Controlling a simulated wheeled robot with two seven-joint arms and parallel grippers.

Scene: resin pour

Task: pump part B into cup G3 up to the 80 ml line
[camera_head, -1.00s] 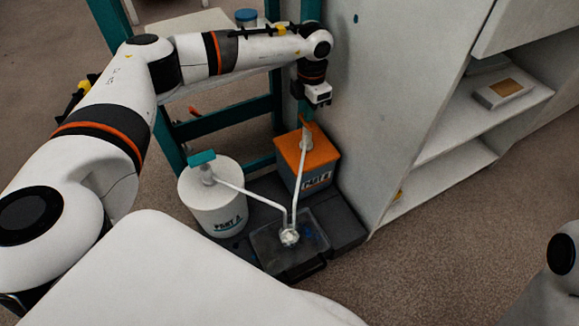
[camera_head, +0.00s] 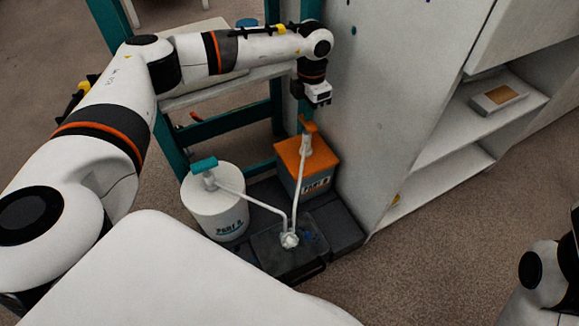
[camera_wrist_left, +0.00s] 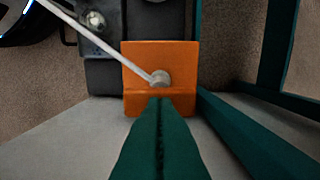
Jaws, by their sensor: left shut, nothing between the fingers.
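The part B container is an orange-topped box (camera_head: 308,158) with a blurred label on its front. Its pump has an orange head (camera_head: 307,123) and a long white spout (camera_head: 299,205) reaching down to a small pale cup (camera_head: 289,240). In the left wrist view the orange top (camera_wrist_left: 135,62), spout and collar show, but the pump head is hidden behind my fingers. The cup shows small at the top left (camera_wrist_left: 94,20); its mark and level are unreadable. My left gripper (camera_wrist_left: 160,105) is shut and empty, pointing down over the pump; contact cannot be told. My right gripper is out of view.
A white drum (camera_head: 217,210) with a teal pump head (camera_head: 204,164) stands left of the box, its spout ending at the same cup. The cup stands on a dark platform (camera_head: 275,262). A teal frame (camera_head: 230,118) stands behind; a white cabinet wall (camera_head: 385,110) is close on the right.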

